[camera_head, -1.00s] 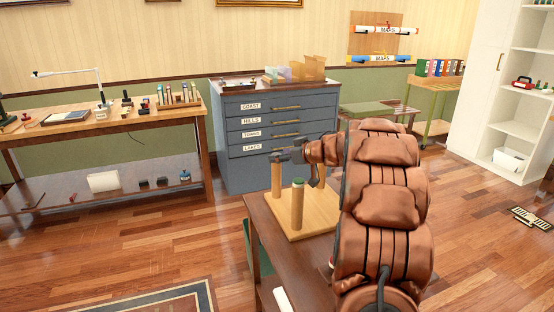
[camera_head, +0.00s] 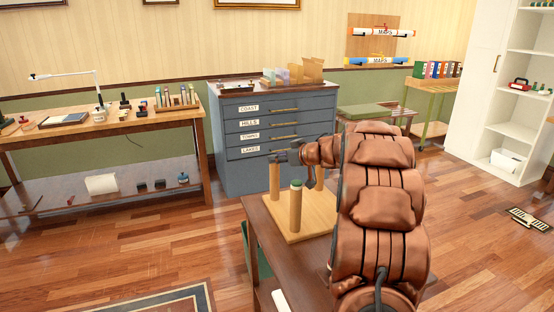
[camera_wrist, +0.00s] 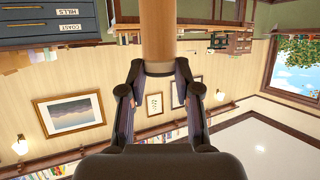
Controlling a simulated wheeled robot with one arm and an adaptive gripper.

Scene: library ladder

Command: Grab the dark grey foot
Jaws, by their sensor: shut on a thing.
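A wooden post (camera_wrist: 158,30) comes down from the top of the wrist view and ends in a dark grey foot (camera_wrist: 158,69). My gripper (camera_wrist: 157,76) has its two fingers on either side of this foot, shut on it. In the head view my gripper (camera_head: 280,157) is at the top of the left post (camera_head: 275,181), and its fingers hide that end. Another post is partly hidden behind my gripper.
The board lies on a dark brown table (camera_head: 284,260), partly covered by my arm. A blue-grey drawer cabinet (camera_head: 235,172) stands behind, a workbench (camera_head: 60,136) at the left. Open floor (camera_head: 160,240) lies left of the table.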

